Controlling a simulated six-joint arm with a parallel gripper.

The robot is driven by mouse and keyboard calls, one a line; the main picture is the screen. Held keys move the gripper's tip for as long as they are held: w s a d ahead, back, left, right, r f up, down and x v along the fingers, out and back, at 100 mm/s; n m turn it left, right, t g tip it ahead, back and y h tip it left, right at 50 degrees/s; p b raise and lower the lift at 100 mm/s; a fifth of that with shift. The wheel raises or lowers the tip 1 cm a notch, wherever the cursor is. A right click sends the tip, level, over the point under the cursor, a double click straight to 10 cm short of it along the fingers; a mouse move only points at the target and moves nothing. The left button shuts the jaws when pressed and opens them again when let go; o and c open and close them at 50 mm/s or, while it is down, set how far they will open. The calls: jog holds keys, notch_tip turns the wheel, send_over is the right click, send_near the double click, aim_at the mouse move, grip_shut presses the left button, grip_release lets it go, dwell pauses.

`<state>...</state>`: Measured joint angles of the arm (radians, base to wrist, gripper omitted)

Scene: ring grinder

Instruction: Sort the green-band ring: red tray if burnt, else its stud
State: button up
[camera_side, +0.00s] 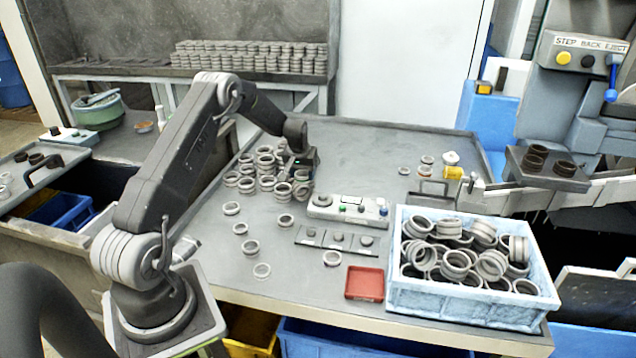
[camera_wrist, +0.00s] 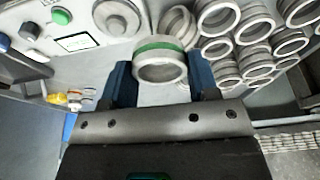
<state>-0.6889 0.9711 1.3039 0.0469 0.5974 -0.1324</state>
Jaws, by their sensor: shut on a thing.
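In the wrist view the green-band ring (camera_wrist: 160,62) is pale grey metal with a green band around it. My gripper (camera_wrist: 162,78) is shut on it, one blue finger on each side. Its visible face shows no dark scorching; its far side is hidden. In the side view my gripper (camera_side: 300,163) is at the right edge of the ring pile, and I cannot make out the held ring there. The red tray (camera_side: 364,283) lies empty near the table's front edge. Several studs stand on a row of grey plates (camera_side: 337,239) behind it.
Stacked grey rings (camera_side: 262,172) crowd beside my gripper. Loose rings (camera_side: 240,228) lie in front. A control box (camera_side: 347,209) with coloured buttons stands behind the plates. A light-blue crate (camera_side: 470,307) full of rings is at right. The back middle of the table is clear.

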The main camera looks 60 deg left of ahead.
jog(key=s+a+r, duration=0.2)
jog(key=s+r, duration=0.1)
jog(key=s, duration=0.1)
jog(key=m+h, duration=0.1)
jog(key=m, duration=0.5)
send_over(339, 234)
jog(key=shift+t, duration=0.4)
jog(key=f, duration=0.9)
jog(key=shift+s, duration=0.3)
jog(key=shift+d+f, duration=0.1)
jog(key=shift+d, duration=0.05)
jog(key=shift+f, duration=2.3)
jog(key=o, duration=1.1)
